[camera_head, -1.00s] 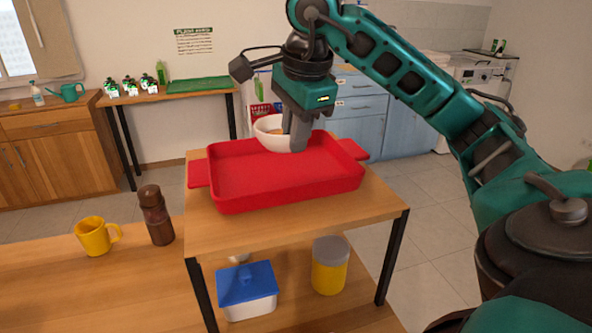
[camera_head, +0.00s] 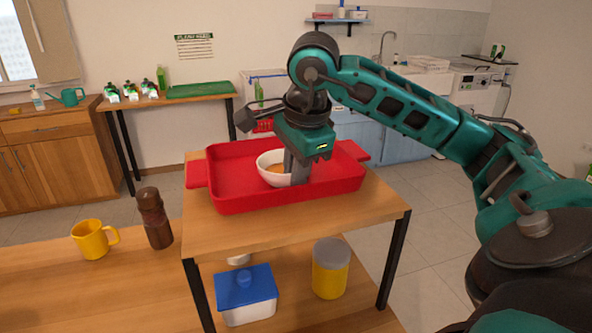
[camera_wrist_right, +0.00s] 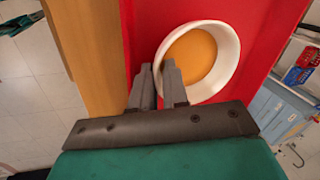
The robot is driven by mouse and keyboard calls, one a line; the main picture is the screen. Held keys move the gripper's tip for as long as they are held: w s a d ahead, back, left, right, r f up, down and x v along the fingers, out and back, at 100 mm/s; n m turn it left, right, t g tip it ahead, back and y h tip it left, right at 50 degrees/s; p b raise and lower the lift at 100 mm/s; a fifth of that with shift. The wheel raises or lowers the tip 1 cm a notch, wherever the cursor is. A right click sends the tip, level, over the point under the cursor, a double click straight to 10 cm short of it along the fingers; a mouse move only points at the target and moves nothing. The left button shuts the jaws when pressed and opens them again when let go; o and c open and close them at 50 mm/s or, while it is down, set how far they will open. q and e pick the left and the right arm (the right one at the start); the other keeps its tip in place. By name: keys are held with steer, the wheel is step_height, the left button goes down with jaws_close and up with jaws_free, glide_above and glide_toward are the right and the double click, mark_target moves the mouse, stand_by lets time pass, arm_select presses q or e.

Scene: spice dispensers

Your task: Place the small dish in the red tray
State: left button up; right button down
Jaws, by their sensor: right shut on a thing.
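The small dish (camera_head: 268,178) is a white bowl with something orange inside. It is within the walls of the red tray (camera_head: 232,204), toward the tray's right half. My right gripper (camera_head: 296,172) reaches down from above and is shut on the dish's rim. In the right wrist view, the dish (camera_wrist_right: 233,70) shows against the red tray floor (camera_wrist_right: 148,28), with its rim at the gripper's fingertips (camera_wrist_right: 158,75). I cannot tell whether the dish's base touches the tray floor. My left gripper is not in view.
The tray stands on a wooden table (camera_head: 300,222). A yellow mug (camera_head: 90,240) and a brown bottle (camera_head: 154,218) stand on the lower surface to the left. A blue-lidded container (camera_head: 246,292) and a yellow jar (camera_head: 330,268) are on the shelf below.

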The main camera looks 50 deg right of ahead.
steer(key=shift+f, duration=0.2)
steer(key=c, duration=1.4)
jaws_free()
steer(key=shift+r, duration=0.1)
steer(key=shift+r, duration=0.5)
steer(key=p+v, duration=0.2)
steer(key=v, duration=0.9)
